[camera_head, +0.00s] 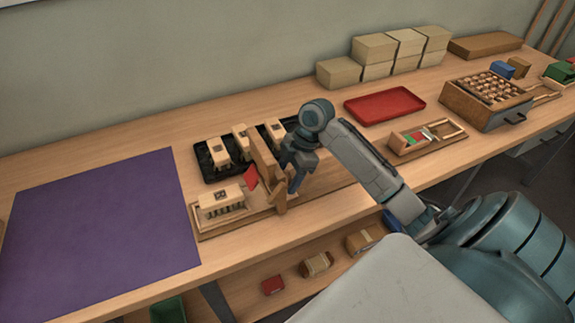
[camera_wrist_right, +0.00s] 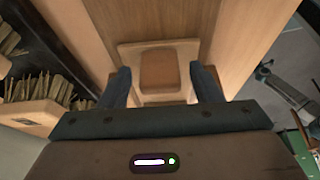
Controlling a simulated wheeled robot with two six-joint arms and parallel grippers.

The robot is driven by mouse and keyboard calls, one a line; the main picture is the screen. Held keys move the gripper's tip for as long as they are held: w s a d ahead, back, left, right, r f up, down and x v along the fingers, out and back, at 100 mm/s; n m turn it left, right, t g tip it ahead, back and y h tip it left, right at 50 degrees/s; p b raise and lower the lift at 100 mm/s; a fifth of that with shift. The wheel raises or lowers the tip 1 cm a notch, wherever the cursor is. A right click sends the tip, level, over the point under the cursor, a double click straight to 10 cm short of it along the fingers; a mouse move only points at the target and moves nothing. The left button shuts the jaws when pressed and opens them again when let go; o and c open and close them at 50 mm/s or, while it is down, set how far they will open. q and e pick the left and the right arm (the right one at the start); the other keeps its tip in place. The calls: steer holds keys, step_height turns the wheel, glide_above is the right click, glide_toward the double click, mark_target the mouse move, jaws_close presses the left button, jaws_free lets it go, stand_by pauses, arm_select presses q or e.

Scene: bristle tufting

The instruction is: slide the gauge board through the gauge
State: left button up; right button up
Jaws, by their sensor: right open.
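The tufted board (camera_head: 221,204), pale with a dark mark on top and bristles below, sits on a long wooden base (camera_head: 207,235) left of the upright wooden gauge (camera_head: 263,160). A red piece (camera_head: 250,177) shows on the gauge's left side. My right gripper (camera_head: 293,176) is at the gauge's right side. In the right wrist view its open fingers (camera_wrist_right: 162,88) straddle a pale wooden block with a brown inset (camera_wrist_right: 158,70); I cannot tell whether they touch it. A bristled board (camera_wrist_right: 30,112) shows at left there. My left gripper is not in view.
A black tray (camera_head: 208,175) of similar boards stands close behind the gauge. A purple mat (camera_head: 100,235) lies left. A red tray (camera_head: 385,105), a small wooden holder (camera_head: 428,140) and a slotted wooden box (camera_head: 487,100) stand right. Pale blocks (camera_head: 375,52) are stacked at the back.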

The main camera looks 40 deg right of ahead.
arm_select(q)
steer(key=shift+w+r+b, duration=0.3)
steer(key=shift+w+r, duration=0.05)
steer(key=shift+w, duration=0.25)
arm_select(e)
steer(key=w+v, duration=0.1)
steer(key=v, duration=0.9)
steer(key=shift+s+r, duration=0.2)
steer(key=shift+s, duration=0.3)
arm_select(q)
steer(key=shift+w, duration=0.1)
